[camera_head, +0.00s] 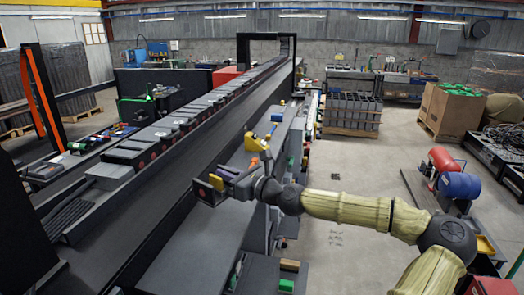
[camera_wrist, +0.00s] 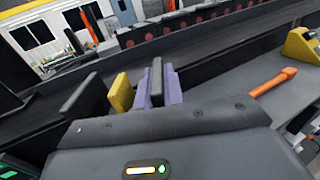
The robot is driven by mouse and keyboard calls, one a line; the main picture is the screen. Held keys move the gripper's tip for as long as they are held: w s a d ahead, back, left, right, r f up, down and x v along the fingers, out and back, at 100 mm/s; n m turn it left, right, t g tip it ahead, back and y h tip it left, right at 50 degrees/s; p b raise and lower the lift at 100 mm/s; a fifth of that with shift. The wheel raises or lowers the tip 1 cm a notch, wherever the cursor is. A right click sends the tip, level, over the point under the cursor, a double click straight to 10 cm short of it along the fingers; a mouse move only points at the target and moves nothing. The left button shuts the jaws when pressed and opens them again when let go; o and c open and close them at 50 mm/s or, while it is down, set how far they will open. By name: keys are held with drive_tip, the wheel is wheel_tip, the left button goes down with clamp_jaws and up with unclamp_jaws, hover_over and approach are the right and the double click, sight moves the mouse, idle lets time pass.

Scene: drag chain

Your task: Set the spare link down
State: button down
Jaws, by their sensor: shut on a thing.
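The link's outline is hard to separate from the gripper there. The drag chain (camera_head: 150,138) is a long row of dark links with red dots, lying to the left and running away to the back.
Small parts (camera_head: 85,146) clutter the far left side. The dark strip between chain and bench looks clear.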

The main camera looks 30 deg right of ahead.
drive_tip(key=shift+s+d, duration=0.1)
drive_tip(key=shift+s, duration=0.05)
drive_tip(key=shift+d, duration=0.1)
drive_tip(key=shift+f, duration=0.15)
wheel_tip(320, 180, down, 6)
drive_tip(key=shift+r+p, duration=0.1)
drive_tip(key=shift+p, duration=0.6)
drive_tip(key=shift+f+p, duration=0.5)
drive_tip(key=shift+f, duration=1.45)
drive_tip(key=shift+f, duration=0.15)
drive_tip(key=c, duration=1.5)
unclamp_jaws()
